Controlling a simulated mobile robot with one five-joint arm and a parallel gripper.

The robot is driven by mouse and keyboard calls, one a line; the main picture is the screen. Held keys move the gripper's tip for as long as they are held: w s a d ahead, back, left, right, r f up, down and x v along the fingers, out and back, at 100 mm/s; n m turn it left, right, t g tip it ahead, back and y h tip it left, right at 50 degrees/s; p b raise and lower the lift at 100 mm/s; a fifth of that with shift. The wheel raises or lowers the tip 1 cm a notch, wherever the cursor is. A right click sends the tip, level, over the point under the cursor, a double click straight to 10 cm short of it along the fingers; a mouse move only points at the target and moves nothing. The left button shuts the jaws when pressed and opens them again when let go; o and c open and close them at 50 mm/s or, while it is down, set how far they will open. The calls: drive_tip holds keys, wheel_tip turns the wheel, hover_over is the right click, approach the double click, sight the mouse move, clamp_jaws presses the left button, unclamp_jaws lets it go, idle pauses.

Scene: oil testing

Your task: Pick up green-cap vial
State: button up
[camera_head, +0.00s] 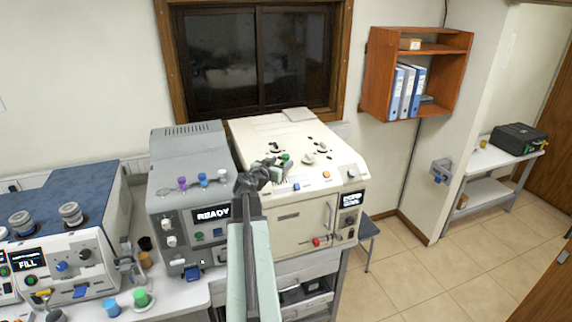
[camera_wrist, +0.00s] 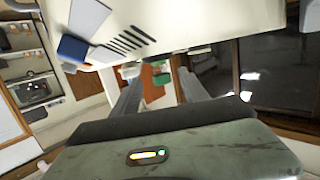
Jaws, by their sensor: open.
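A green-cap vial (camera_head: 285,158) stands on top of the cream machine (camera_head: 300,125), just beyond and right of my gripper (camera_head: 264,172) in the head view. Only its cap shows clearly; its lower part is hard to make out. In the wrist view, my gripper (camera_wrist: 156,75) is open, with its two fingers apart. A small green cap (camera_wrist: 160,79) shows between the fingers, and a pale, greenish piece lies close to the left fingertip. I cannot tell whether either finger touches the vial.
The grey machine (camera_head: 190,190) on the left carries several vials with purple and blue caps. Knobs and small fittings stand on the cream machine around the vial. A green-topped container (camera_head: 141,298) and a blue one (camera_head: 111,308) stand on the front bench.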

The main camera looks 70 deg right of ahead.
sight(284, 161)
drive_tip(key=b+x, duration=0.1)
drive_tip(key=x, duration=0.4)
drive_tip(key=shift+w+f, duration=0.1)
drive_tip(key=shift+f, duration=0.1)
drive_tip(key=shift+a+r, duration=0.1)
